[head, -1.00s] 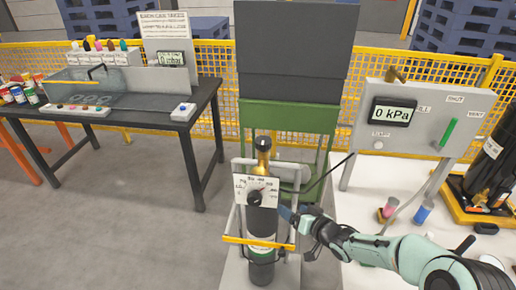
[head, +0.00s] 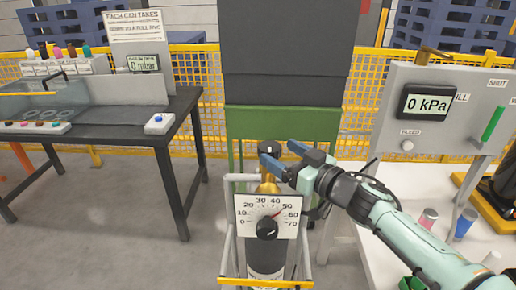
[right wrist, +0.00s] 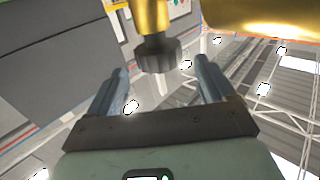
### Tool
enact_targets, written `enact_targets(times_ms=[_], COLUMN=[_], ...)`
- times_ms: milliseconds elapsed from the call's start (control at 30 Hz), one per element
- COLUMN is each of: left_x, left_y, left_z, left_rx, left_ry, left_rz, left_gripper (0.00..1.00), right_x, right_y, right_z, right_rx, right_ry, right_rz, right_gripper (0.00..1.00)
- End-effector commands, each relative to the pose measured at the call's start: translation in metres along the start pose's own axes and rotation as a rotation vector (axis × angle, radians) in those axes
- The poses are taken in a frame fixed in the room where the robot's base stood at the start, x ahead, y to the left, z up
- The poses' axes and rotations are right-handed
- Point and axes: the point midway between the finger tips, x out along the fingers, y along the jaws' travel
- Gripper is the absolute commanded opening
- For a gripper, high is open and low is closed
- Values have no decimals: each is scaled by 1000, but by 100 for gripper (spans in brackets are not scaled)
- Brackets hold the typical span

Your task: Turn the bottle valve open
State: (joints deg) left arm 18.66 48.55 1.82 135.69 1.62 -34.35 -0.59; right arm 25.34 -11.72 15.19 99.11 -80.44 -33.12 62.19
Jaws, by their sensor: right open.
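The gas bottle (head: 264,256) stands upright in a wheeled frame, dark with a pale label and a brass neck (head: 268,186). A dark valve knob (head: 269,146) sits at its top. A white dial plate (head: 285,228) with a black knob and red pointer is in front of the bottle; the pointer is near 50. My right gripper (head: 278,153) is open at the valve knob, its fingers reaching in from the right. In the right wrist view the ribbed knob (right wrist: 157,57) shows between the open fingers, with visible gaps on both sides. My left gripper is out of view.
A grey panel (head: 455,75) at right reads 0 kPa. Below it, a white table (head: 380,240) carries small coloured cylinders. A dark bench (head: 180,115) stands at left. A green-fronted cabinet (head: 280,130) and yellow mesh fence are close behind the bottle.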

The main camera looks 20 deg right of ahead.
Motion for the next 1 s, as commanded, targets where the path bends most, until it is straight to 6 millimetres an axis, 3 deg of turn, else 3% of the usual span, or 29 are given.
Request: enact_targets(times_ms=[400,767,867,933,1000], left_x=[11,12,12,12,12], left_y=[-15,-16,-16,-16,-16], left_z=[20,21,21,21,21], left_rx=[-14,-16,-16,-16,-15], left_ry=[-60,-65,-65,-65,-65], left_rz=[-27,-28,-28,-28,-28], left_gripper=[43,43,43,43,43], right_x=[60,67,67,66,66], right_y=[-1,0,0,0,0], right_z=[0,-1,0,0,0], right_rx=[2,2,2,2,2], right_ry=[0,1,1,1,1], right_rz=[-3,0,0,0,-1], right_gripper=[83,83,57,34,32])
